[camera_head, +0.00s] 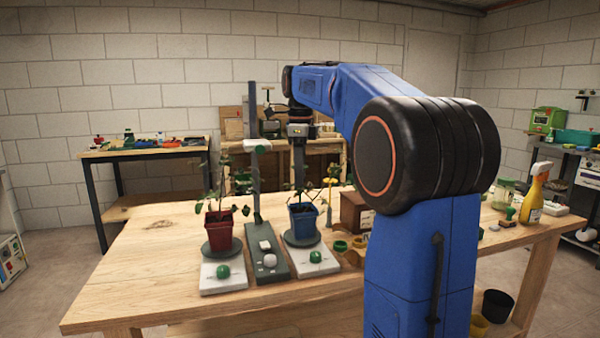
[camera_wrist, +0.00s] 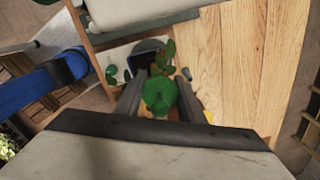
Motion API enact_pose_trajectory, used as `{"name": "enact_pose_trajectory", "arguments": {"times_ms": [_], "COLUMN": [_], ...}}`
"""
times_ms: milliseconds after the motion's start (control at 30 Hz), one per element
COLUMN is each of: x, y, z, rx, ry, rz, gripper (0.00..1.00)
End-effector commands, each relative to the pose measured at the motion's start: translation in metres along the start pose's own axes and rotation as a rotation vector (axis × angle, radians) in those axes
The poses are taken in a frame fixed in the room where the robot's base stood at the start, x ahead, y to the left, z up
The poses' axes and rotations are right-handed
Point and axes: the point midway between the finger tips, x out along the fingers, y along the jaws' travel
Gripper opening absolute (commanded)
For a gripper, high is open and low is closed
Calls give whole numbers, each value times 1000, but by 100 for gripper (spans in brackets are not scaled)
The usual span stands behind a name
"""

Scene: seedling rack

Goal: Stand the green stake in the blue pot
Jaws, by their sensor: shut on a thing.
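The blue pot (camera_head: 304,224) stands upright on a round dark saucer at the table's middle, with dark soil and a leafy plant in it. My gripper (camera_head: 299,180) points straight down above this pot, among the plant's leaves. In the wrist view, the green stake (camera_wrist: 158,95) shows as a rounded green top between the two fingers of my gripper (camera_wrist: 160,88), which is shut on it. The stake's shaft and lower end are hidden, so I cannot tell whether it touches the soil.
A red pot (camera_head: 222,234) with a plant stands to the left. Between the pots, a grey base (camera_head: 268,262) carries an upright post close to my gripper. A brown box (camera_head: 353,211) stands right of the blue pot. The table's left side is clear.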

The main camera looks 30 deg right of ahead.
Motion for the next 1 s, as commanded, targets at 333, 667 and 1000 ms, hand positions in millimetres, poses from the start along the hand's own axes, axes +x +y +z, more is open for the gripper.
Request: {"name": "enact_pose_trajectory", "arguments": {"times_ms": [333, 667, 1000], "x": [1, 1, -23], "y": [0, 0, -1], "z": [0, 0, 0], "rx": [0, 0, 0], "ry": [0, 0, -1], "rz": [-1, -1, -3], "gripper": [15, 57, 57]}}
